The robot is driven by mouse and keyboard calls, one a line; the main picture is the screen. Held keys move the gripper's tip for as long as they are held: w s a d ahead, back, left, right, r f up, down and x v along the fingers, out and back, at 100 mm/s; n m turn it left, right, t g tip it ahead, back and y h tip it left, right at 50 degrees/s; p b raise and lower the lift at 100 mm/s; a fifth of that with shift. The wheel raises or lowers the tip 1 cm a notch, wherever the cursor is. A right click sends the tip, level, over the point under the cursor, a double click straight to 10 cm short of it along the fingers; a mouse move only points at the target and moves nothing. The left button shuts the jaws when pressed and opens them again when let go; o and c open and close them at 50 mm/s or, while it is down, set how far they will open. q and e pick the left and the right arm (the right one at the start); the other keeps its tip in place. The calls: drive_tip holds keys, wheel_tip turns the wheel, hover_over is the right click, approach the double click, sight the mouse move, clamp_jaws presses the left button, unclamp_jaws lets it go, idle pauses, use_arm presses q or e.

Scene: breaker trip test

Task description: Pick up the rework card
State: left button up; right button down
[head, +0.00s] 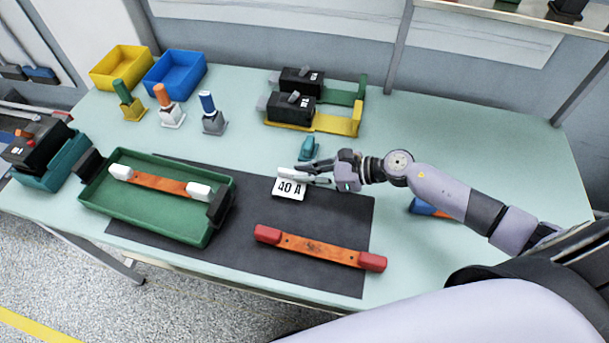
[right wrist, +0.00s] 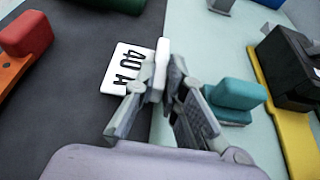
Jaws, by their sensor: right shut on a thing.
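A white card marked "40 A" (head: 289,190) is over the upper right part of the dark mat (head: 240,262). It also shows in the right wrist view (right wrist: 120,68), with a raised white edge. My right gripper (head: 305,177) is shut on that raised edge. In the right wrist view, the fingers (right wrist: 166,84) are close together on it. I cannot tell whether the card touches the mat. No word "rework" is readable on it. My left gripper is not in view.
A teal block (head: 308,149) stands close behind my right gripper. A red-ended orange bar (head: 320,247) lies in front. A green tray (head: 140,212) with a white-ended bar is at left. Black breakers on a yellow and green holder (head: 340,124) stand behind. The table's right back is clear.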

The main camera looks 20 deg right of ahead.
wheel_tip(320, 180, up, 18)
drive_tip(key=s+d+f, duration=0.1)
drive_tip(key=s, duration=0.7)
drive_tip(key=shift+d+b, duration=0.25)
drive_tip(key=shift+b, duration=0.1)
drive_tip(key=shift+t, duration=0.3)
drive_tip(key=shift+f, duration=0.1)
drive_tip(key=r+b, duration=0.1)
drive_tip(key=b, duration=0.5)
drive_tip(key=a+b, duration=0.1)
drive_tip(key=b, duration=0.5)
drive_tip(key=shift+s+a+r, duration=0.1)
drive_tip(key=shift+s+r, duration=0.05)
drive_tip(key=shift+r, duration=0.25)
